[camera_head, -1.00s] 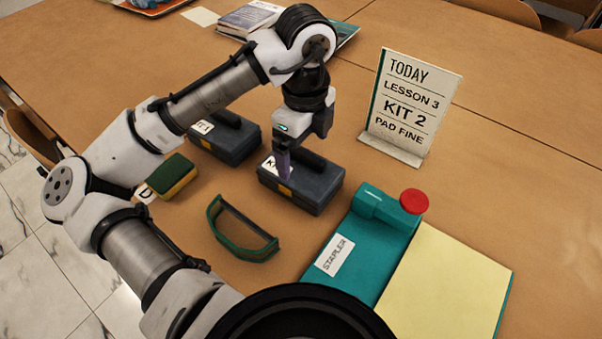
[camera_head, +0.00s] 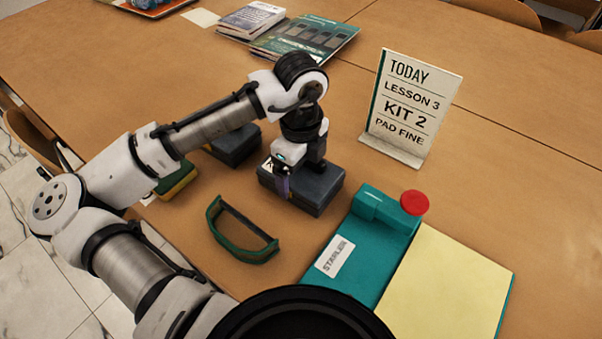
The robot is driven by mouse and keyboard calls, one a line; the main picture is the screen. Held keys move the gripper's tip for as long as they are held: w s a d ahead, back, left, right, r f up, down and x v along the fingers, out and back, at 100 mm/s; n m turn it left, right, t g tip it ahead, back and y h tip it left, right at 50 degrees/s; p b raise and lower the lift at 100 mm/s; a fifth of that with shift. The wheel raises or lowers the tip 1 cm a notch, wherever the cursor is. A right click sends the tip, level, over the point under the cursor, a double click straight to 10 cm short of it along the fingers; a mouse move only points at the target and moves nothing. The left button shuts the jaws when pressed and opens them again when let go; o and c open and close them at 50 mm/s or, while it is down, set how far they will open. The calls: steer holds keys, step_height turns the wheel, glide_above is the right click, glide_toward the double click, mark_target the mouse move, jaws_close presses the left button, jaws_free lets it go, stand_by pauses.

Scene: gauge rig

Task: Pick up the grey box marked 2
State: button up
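A second dark grey box (camera_head: 238,148) stands further left, partly hidden by my arm.
A sign (camera_head: 410,105) reading KIT 2 stands behind right. A green-framed tool (camera_head: 243,232) lies in front. A teal stapler base (camera_head: 345,262) with a red knob and yellow pad (camera_head: 450,285) is at right. A yellow-green block (camera_head: 177,182) is left; books (camera_head: 303,38) lie at the back.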

steer(key=c, duration=0.6)
steer(key=shift+r, duration=0.15)
